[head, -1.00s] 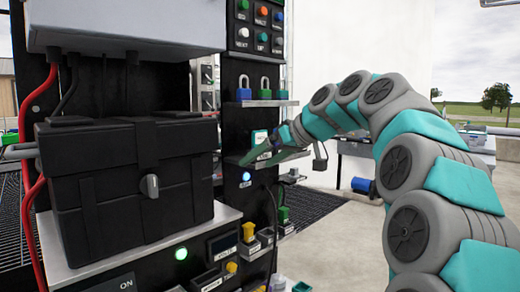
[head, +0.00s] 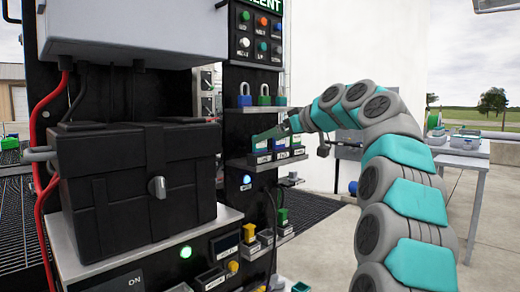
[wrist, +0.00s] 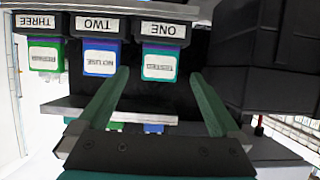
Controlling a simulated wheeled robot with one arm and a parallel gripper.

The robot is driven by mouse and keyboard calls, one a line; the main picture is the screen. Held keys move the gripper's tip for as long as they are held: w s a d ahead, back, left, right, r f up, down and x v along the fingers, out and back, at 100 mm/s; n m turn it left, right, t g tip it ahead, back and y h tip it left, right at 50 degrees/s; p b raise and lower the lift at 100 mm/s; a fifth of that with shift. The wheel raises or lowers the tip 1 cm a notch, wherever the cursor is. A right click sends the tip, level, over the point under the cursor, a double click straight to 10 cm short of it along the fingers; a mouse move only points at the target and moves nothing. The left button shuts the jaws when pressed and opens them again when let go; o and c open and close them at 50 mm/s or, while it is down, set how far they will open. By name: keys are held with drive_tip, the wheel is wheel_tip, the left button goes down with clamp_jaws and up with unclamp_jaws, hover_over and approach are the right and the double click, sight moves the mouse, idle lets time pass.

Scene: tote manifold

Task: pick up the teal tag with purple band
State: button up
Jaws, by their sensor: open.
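The teal tag (wrist: 158,66) has a white label, and a darker, purplish strip shows along its upper edge in the wrist view. It sits at the black holder marked ONE (wrist: 162,29), which appears upside down there. My gripper (wrist: 160,75) is open, with one green finger on each side of the teal tag in the picture. I cannot tell whether the fingers reach its depth, and nothing is gripped.
A blue tag (wrist: 101,60) at holder TWO and a green tag (wrist: 46,56) at holder THREE stand beside it. A large black box (head: 135,185) is left of the shelf. Padlocks (head: 264,96) stand on the shelf above. A dark cable (head: 273,220) hangs below.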

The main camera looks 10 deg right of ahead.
sight(264, 154)
drive_tip(key=x, duration=0.3)
drive_tip(key=shift+w+a, duration=0.15)
drive_tip(key=shift+w, duration=0.1)
drive_tip(key=shift+c, duration=0.2)
drive_tip(key=shift+f, duration=0.1)
drive_tip(key=c, duration=1.4)
drive_tip(key=shift+r+p, duration=1.05)
drive_tip(key=shift+r, duration=0.8)
drive_tip(key=s+d+b, duration=0.2)
drive_tip(key=s, duration=0.5)
drive_tip(key=s+d+r+b, duration=0.1)
drive_tip(key=s+d+b, duration=0.1)
drive_tip(key=s, duration=0.6)
drive_tip(key=shift+s+r+b, duration=0.15)
drive_tip(key=shift+s+b, duration=0.15)
